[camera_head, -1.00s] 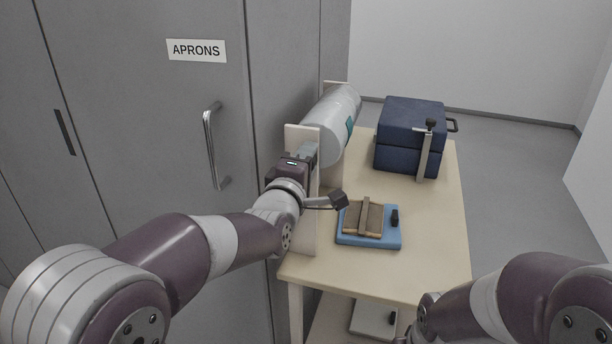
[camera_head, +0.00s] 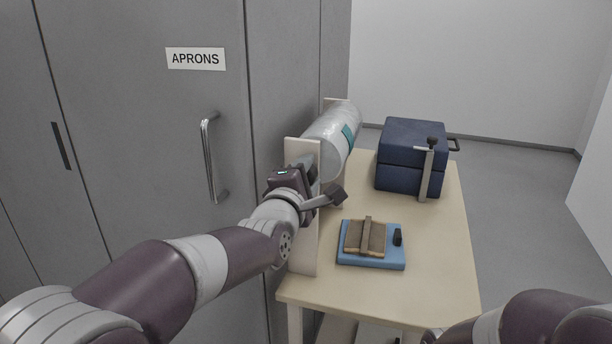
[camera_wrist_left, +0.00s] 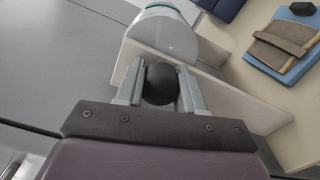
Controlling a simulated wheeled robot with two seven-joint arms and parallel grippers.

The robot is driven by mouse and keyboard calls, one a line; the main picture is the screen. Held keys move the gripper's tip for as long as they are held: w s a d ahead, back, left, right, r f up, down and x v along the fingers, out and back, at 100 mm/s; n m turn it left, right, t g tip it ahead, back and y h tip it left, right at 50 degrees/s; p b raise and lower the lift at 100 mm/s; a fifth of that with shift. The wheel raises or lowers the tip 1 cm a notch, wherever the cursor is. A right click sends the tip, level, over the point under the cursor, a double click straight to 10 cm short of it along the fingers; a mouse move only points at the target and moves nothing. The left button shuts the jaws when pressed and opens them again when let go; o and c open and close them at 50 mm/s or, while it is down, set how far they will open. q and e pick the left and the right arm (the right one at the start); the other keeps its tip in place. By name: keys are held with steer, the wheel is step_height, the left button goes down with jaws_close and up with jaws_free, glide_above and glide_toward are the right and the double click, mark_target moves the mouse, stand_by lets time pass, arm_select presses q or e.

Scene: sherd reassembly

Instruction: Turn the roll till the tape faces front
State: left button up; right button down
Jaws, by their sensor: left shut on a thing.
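The roll (camera_head: 328,140) is a pale silvery cylinder lying between two cream end boards. The tape (camera_head: 348,136) is a teal patch on its right-hand side, towards the far end. My left gripper (camera_head: 306,172) is at the near end of the roll, by the near end board (camera_head: 302,255). In the left wrist view the gripper (camera_wrist_left: 160,92) is shut on a round black knob (camera_wrist_left: 161,84), one finger on each side. The roll's end (camera_wrist_left: 160,38) shows just beyond the knob. My right gripper is out of view; only part of that arm shows at lower right.
The roll stand is on a wooden table (camera_head: 440,270), close beside grey cabinet doors with a handle (camera_head: 210,160). A navy box (camera_head: 410,155) with a clamp stands at the back right. A blue board (camera_head: 372,257) with a brown block lies in front. The table's front right is clear.

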arm_select(q)
steer(key=shift+d+f, duration=0.1)
steer(key=shift+f, duration=0.15)
steer(key=o, duration=0.9)
steer(key=shift+c, duration=0.2)
steer(key=shift+o, duration=0.9)
steer(key=shift+d+r, duration=0.15)
steer(key=shift+s+a+r, duration=0.1)
steer(key=shift+s+a, duration=0.1)
steer(key=shift+s, duration=0.1)
steer(key=v, duration=1.2)
